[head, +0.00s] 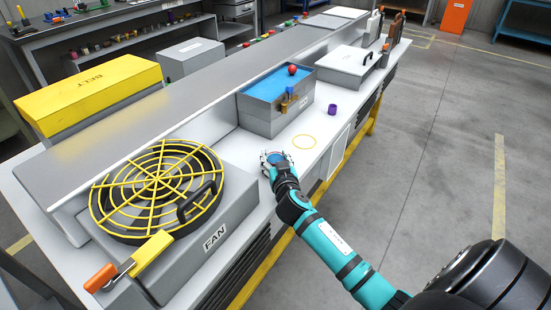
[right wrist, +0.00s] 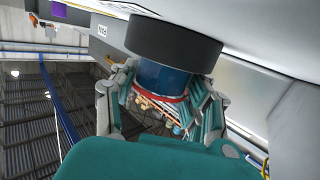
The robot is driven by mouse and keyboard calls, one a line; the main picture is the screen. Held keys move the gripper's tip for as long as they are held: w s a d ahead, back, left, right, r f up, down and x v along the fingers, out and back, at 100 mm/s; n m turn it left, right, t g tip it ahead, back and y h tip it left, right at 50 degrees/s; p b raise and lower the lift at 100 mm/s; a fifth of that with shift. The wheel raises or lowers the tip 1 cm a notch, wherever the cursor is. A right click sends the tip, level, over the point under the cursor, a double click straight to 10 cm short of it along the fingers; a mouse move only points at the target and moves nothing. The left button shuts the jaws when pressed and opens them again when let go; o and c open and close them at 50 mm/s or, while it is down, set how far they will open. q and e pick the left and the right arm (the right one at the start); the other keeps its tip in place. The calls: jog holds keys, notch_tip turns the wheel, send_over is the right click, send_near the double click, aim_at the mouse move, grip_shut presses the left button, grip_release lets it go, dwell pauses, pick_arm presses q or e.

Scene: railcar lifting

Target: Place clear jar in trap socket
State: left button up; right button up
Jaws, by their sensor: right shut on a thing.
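A dark round collar (right wrist: 172,42), which looks like the trap socket, is right against the jar's far end. I cannot tell whether the jar is seated in it. My left gripper is not in view.
The fan box (head: 213,238) with a yellow guard (head: 157,178) is left of my arm. The floor at right is clear.

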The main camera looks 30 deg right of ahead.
jog(key=shift+f+b, duration=0.3)
jog(key=shift+f, duration=0.05)
jog(key=o, duration=1.3)
jog(key=shift+f, duration=0.1)
